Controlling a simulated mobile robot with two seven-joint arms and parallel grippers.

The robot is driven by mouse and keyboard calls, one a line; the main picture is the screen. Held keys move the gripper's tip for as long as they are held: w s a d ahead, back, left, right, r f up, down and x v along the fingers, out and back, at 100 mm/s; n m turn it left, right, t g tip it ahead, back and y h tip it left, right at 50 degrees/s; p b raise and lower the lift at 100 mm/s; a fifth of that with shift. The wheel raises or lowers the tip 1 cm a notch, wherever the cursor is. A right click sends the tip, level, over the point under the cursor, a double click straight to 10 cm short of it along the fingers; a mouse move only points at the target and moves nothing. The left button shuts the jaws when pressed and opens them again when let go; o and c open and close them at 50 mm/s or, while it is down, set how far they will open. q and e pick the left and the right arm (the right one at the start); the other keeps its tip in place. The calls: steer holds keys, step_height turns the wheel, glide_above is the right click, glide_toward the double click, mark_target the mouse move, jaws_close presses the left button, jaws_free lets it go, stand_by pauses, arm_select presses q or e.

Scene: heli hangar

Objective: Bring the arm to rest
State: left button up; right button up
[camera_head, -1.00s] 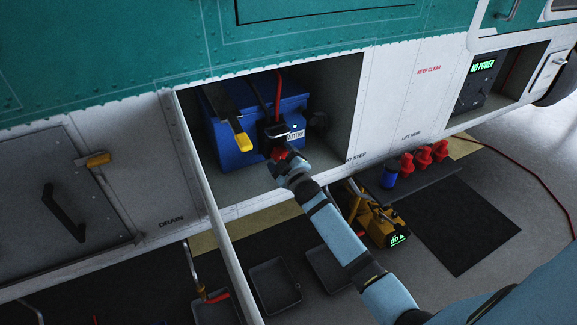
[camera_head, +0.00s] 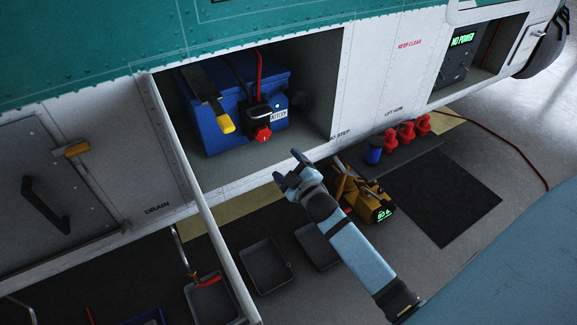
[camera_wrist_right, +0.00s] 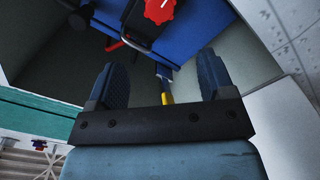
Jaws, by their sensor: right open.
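My right gripper (camera_head: 292,170) is open and empty, just outside the lower front edge of the open battery bay. In the right wrist view its two fingers (camera_wrist_right: 165,80) stand apart with nothing between them. The blue battery (camera_head: 207,128) sits inside the bay. A black connector with a red knob (camera_head: 263,134) is on its front, and the knob also shows in the right wrist view (camera_wrist_right: 160,10). The gripper is apart from the knob, below and to its right. My left gripper is not in view.
A yellow-handled lever (camera_head: 226,123) lies against the battery. The bay's open door (camera_head: 190,175) juts out at left. Below are grey trays (camera_head: 265,268), a yellow unit (camera_head: 375,205), red objects (camera_head: 406,131) and a blue can (camera_head: 374,150).

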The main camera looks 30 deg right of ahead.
stand_by(0.3)
steer(key=s+a+f+m+g+y, duration=0.1)
steer(key=s+a+f+m+g, duration=0.1)
steer(key=s+a+f, duration=0.45)
steer(key=s+a+f+m+g+y, duration=0.2)
steer(key=s+a+g, duration=0.1)
steer(key=s, duration=0.6)
steer(key=s+a+f+m+g+y, duration=0.1)
steer(key=s+a+f+m+g, duration=0.1)
steer(key=s+a+f, duration=0.45)
step_height(320, 180, up, 14)
steer(key=s+d+p, duration=0.2)
steer(key=p, duration=1.1)
steer(key=shift+s+d+f, duration=0.15)
steer(key=shift+f, duration=0.1)
